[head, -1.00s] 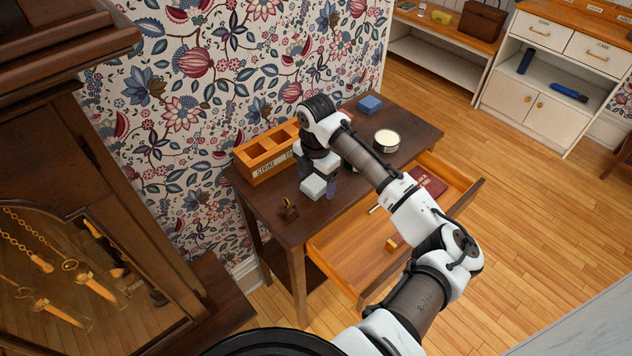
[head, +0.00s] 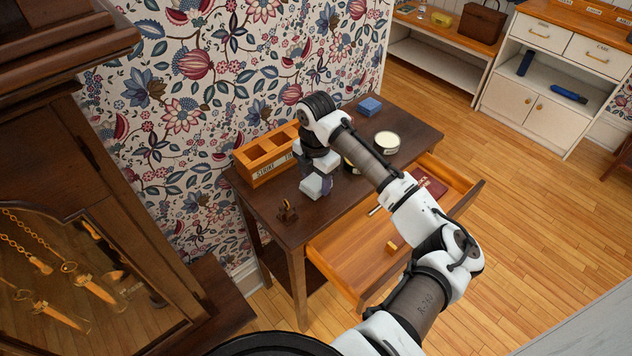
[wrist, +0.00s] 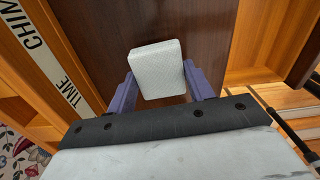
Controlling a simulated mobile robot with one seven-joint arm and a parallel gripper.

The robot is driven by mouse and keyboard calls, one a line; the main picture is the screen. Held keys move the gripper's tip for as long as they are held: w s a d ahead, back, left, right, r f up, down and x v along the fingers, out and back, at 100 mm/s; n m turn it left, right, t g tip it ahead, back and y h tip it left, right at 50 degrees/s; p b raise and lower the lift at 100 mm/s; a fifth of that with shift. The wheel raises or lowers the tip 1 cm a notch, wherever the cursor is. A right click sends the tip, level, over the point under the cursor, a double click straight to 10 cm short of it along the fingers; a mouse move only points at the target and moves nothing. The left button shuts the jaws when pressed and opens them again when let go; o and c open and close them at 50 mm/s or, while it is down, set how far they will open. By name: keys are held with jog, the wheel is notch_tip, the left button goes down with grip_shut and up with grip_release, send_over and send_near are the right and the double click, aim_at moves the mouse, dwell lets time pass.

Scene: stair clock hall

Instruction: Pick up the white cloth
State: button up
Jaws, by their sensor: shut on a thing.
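The white cloth (wrist: 158,68) looks like a small folded block with rounded corners. In the wrist view it sits between the two purple fingers of my gripper (wrist: 160,82), which is shut on it. In the head view the cloth (head: 311,188) shows as a pale block under my wrist, at the dark wooden table (head: 277,222). My gripper (head: 319,187) is partly hidden there by its own white body. I cannot tell whether the cloth still touches the tabletop.
An orange compartment box (head: 262,164) stands behind my gripper. A small brown stand (head: 287,211) is near the front left. The open drawer (head: 360,250) juts out in front.

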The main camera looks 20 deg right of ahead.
aim_at(316, 181)
notch_tip(316, 181, up, 19)
jog(key=b, duration=0.2)
